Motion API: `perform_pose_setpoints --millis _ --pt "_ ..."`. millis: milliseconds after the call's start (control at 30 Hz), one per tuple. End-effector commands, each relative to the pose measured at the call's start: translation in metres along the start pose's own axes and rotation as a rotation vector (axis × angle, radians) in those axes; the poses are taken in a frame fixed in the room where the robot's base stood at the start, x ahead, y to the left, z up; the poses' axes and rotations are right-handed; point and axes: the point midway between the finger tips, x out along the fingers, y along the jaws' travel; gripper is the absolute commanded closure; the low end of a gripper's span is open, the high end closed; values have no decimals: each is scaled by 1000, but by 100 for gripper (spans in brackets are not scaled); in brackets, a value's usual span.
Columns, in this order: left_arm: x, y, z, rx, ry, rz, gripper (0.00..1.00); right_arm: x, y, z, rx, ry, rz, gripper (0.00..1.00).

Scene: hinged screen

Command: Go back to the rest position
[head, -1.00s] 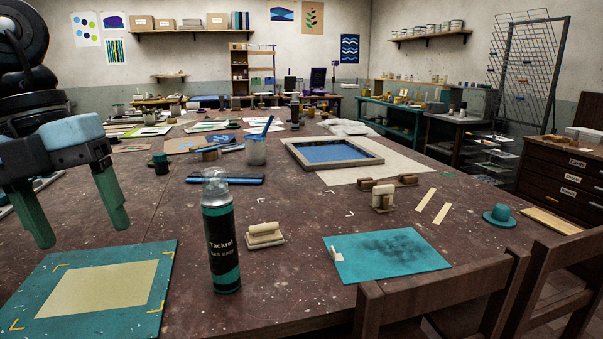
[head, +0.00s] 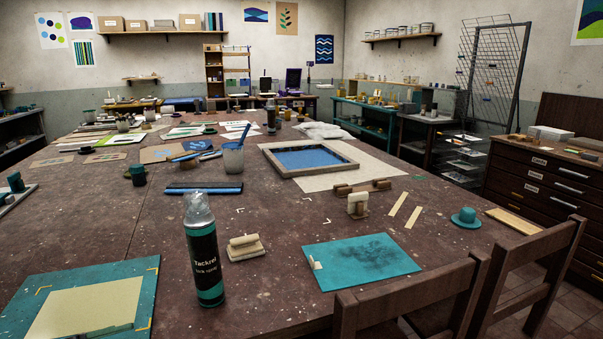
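Neither gripper shows in the head view, and no part of my arms is visible. The big worktable (head: 130,220) fills the middle of the view. A Tackrel spray can (head: 204,250) stands upright near its front. A teal board with a cream sheet (head: 85,308) lies at the front left. A wood-framed screen with a blue mesh (head: 308,158) lies flat on a pale sheet farther back.
A teal mat with a dark smudge (head: 360,262) lies at the front right, with a cream block (head: 245,246) to its left. Wooden chairs (head: 412,305) stand against the right front edge. A cup with a blue-handled tool (head: 233,158) stands mid-table.

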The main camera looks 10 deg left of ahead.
Motion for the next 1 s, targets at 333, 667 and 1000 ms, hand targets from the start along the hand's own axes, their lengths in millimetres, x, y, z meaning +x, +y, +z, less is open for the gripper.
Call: perform_pose_setpoints --millis 333,667,1000 --pt "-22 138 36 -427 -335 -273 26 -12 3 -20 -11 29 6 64" --pt "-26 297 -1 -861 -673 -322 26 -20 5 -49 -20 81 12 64" --pt "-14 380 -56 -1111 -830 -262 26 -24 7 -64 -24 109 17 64"
